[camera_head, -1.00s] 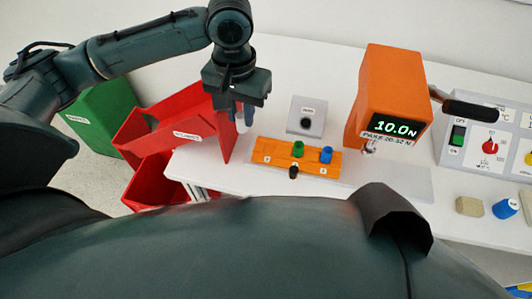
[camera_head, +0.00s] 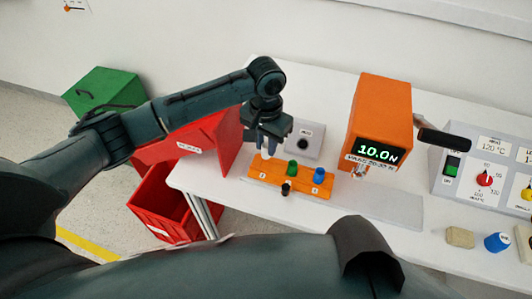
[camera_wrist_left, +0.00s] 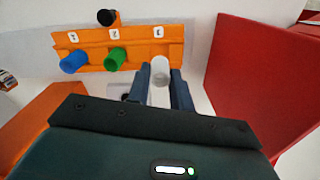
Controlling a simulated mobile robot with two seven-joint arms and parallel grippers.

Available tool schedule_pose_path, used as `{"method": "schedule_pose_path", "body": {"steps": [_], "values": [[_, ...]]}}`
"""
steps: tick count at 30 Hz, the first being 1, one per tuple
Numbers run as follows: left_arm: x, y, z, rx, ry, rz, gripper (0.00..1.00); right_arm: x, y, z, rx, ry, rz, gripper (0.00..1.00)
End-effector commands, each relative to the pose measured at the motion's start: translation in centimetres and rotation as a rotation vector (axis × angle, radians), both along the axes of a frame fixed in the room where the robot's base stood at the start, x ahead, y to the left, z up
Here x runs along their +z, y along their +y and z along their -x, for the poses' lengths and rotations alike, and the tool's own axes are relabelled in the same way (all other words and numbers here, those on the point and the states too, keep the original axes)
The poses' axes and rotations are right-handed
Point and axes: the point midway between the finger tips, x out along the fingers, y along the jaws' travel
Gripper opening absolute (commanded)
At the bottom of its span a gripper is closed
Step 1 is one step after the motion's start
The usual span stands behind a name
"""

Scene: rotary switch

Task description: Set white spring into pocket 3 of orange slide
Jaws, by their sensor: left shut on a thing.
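The orange slide (camera_head: 300,184) lies on the white table with a black knob (camera_head: 286,187) at its front edge. A green spring (camera_head: 292,168) stands at its middle and a blue spring (camera_head: 319,175) at its right. My left gripper (camera_head: 268,138) is over the slide's left end, shut on the white spring (camera_wrist_left: 160,72). In the left wrist view the spring is between the fingers beside the slide's right-hand label; the green spring (camera_wrist_left: 115,59) and blue spring (camera_wrist_left: 74,62) stand to its left. I cannot tell whether the white spring touches the slide. My right gripper is not in view.
A grey block with a dark hole (camera_head: 305,141) stands behind the slide. An orange force tester (camera_head: 382,110) reading 10.0 N stands right of it. Red bins (camera_head: 160,205) are at the left, and a control panel (camera_head: 490,170) at the right.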

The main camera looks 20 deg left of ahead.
Motion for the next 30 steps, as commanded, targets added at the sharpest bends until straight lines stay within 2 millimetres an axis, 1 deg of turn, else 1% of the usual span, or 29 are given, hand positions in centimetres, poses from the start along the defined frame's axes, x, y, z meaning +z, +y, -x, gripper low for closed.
{"method": "schedule_pose_path", "body": {"steps": [5,10,21,22,30], "values": [[-1.5,0.0,0.1,0.0,0.001,0.0,0.0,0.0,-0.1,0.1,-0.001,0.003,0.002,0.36],[-3.8,0.0,0.1,0.001,0.002,-0.001,0.0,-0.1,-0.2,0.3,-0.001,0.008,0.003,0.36],[-4.3,-0.1,0.0,0.0,-0.001,0.001,0.0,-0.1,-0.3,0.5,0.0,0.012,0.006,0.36],[-4.3,-0.1,0.0,0.0,-0.001,0.001,0.23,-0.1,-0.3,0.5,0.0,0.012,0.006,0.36],[-4.3,0.0,0.0,0.0,-0.001,0.0,0.44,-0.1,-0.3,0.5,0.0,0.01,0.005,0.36]]}}
